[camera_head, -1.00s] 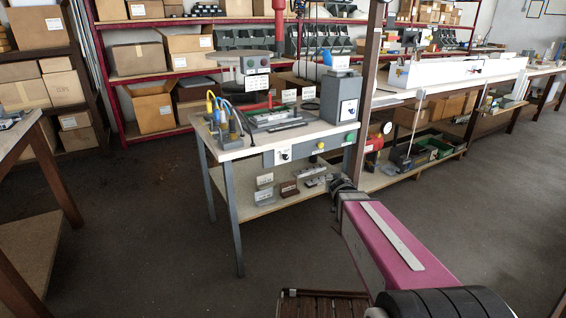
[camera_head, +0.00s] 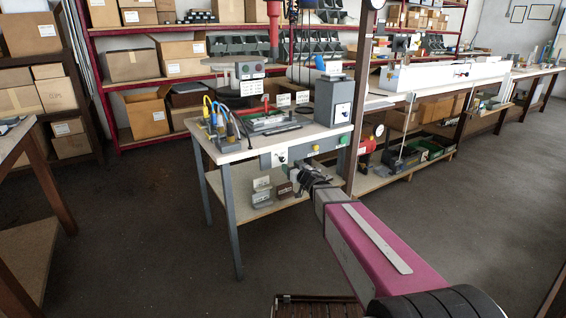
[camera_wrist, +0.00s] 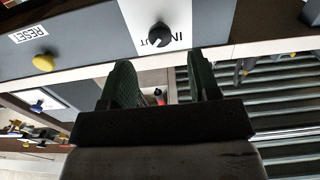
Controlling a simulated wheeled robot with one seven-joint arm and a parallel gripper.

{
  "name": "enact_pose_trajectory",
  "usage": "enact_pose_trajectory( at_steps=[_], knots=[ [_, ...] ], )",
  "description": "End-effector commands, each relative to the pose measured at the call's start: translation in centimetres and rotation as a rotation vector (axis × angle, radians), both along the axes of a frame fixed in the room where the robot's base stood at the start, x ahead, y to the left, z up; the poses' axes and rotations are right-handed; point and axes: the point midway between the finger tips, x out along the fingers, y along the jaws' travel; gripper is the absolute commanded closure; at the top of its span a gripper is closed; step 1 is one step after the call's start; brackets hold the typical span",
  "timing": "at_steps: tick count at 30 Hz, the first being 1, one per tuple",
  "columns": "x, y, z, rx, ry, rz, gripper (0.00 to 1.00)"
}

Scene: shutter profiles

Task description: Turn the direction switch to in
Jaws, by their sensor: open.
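The direction switch is a black rotary knob on a white plate on the grey front panel of the workbench. In the wrist view the knob (camera_wrist: 159,35) is at the upper middle, with partly hidden lettering, including IN, beside it. I cannot tell which way it points. In the head view the switch (camera_head: 281,157) is small, at the panel's left. My gripper (camera_wrist: 162,75) is open and empty, its two green-faced fingers spread below the knob in the wrist view, apart from it. In the head view my gripper (camera_head: 299,174) is just right of and below the switch.
A yellow button (camera_wrist: 43,62) labelled RESET is left of the switch in the wrist view. A green button (camera_head: 343,139) is farther right on the panel in the head view. A lower shelf with small blocks (camera_head: 262,188) lies under the panel. Floor in front is clear.

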Motion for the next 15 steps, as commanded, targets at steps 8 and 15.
enact_pose_trajectory(
  at_steps=[8,15],
  knots=[
    [4.5,2.9,-0.1,-0.001,-0.001,0.000,0.44],
    [5.8,3.8,0.0,-0.001,-0.001,-0.001,0.44]
  ],
)
